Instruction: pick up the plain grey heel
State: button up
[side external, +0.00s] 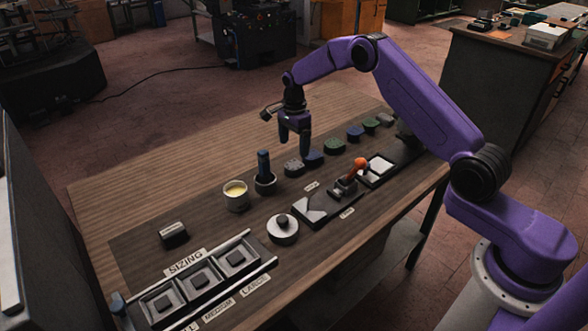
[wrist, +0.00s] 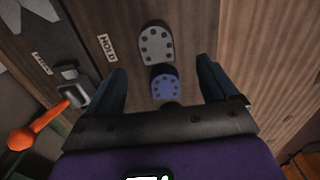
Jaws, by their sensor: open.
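A row of heels runs along the back of the work strip in the side external view. A grey heel (side external: 293,166) is at the near end and shows dark dots on top in the wrist view (wrist: 156,44). A blue dotted heel (side external: 313,158) lies beside it and shows in the wrist view (wrist: 165,87). Another grey heel (side external: 385,119) is at the far end; its top is too small to read. My gripper (side external: 295,146) is open and empty above the near heels. In the wrist view its fingers stand either side of the blue heel, with the grey one farther ahead.
Green and blue heels (side external: 355,131) sit between. In front is a press with an orange lever (side external: 357,165) and a white pad (side external: 379,166).

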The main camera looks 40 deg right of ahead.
aim_at(294, 164)
notch_tip(294, 164, down, 3)
jog(key=shift+r, duration=0.1)
jog(key=shift+s+a+f, duration=0.1)
jog(key=shift+f, duration=1.2)
jog(key=shift+s+a+f, duration=0.1)
jog(key=shift+f, duration=1.2)
jog(key=c, duration=1.4)
